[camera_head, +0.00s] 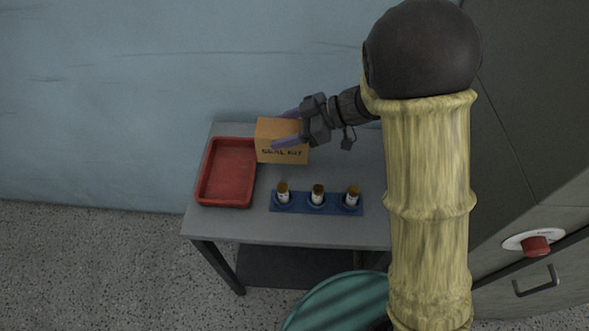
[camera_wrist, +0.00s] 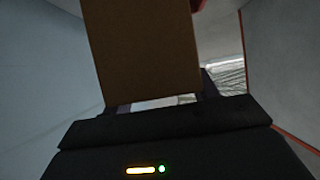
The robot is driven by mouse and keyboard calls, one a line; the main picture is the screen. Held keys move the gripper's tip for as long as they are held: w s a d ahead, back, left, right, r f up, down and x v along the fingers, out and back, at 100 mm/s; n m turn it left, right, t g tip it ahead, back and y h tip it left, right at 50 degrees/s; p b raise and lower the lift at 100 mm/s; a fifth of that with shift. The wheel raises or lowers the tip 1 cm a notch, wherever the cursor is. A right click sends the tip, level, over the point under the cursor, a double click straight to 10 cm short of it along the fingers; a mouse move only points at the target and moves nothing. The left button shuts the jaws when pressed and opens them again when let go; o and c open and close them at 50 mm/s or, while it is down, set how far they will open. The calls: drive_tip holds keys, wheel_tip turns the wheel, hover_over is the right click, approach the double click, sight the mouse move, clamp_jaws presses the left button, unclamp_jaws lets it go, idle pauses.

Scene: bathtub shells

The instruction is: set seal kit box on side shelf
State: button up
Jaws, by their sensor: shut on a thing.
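The seal kit box (camera_head: 282,153) is an orange-brown carton with dark lettering on its front. In the head view it shows over the back of the grey table, just right of the red tray. My gripper (camera_head: 288,128) is shut on the box, with its purple fingers on either side. In the wrist view the box (camera_wrist: 146,55) fills the upper middle, in front of the dark gripper body (camera_wrist: 160,130). I cannot tell whether the box touches the table or hangs above it. I cannot make out which surface is the side shelf.
A red tray (camera_head: 203,190) sits at the table's left. A blue rack (camera_head: 299,204) with 3 brown-capped vials stands near the front edge of the table (camera_head: 240,225). A teal round thing (camera_head: 340,305) is in front. A grey cabinet with a red knob (camera_head: 536,246) is at right.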

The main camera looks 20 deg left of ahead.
wheel_tip(320, 180, down, 6)
drive_tip(key=shift+r+b, duration=0.1)
drive_tip(key=shift+b, duration=0.25)
drive_tip(key=shift+f, duration=1.9)
drive_tip(key=o, duration=1.2)
drive_tip(key=shift+f+b, duration=0.1)
drive_tip(key=shift+b, duration=0.2)
